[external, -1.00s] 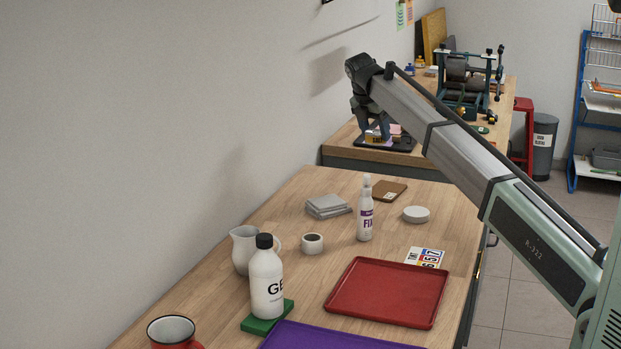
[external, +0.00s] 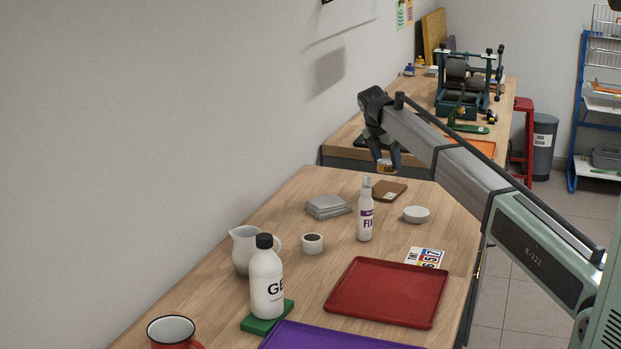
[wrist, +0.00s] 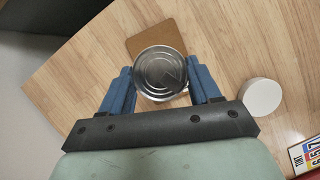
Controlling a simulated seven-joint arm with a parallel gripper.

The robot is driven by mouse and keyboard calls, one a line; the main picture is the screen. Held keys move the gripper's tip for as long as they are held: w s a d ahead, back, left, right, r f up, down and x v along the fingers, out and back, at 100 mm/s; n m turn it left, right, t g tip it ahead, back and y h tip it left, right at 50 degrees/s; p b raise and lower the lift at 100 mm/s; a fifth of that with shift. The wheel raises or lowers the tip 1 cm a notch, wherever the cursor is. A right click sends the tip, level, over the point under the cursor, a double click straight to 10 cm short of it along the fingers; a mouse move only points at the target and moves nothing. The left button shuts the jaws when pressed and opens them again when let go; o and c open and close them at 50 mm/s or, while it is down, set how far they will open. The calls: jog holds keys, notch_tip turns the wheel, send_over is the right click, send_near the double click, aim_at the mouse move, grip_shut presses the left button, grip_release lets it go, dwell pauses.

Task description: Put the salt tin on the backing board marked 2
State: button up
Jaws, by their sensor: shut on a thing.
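The salt tin (wrist: 160,75) is round, with a shiny metal lid facing the wrist view. In the external view a yellow-labelled side of the tin (external: 386,168) shows; its lettering is too small to read. My gripper (external: 384,161) is shut on the tin, its blue fingers on either side of it in the wrist view (wrist: 163,86). A flat brown board (external: 392,190) lies on the near table, close below the tin. The tin partly covers this board in the wrist view (wrist: 150,38). I cannot read any number on it.
A spray bottle (external: 365,212), a white round lid (external: 416,214) and stacked grey tiles (external: 327,207) stand near the board. A red tray (external: 388,292), a printed card (external: 426,257) and a bottle (external: 266,282) on a green block (external: 262,323) are nearer the camera.

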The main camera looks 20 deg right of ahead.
jog(key=shift+f, duration=2.8)
jog(key=shift+f, duration=0.15)
jog(key=o, duration=1.1)
jog(key=v, duration=1.2)
jog(key=shift+s, duration=0.1)
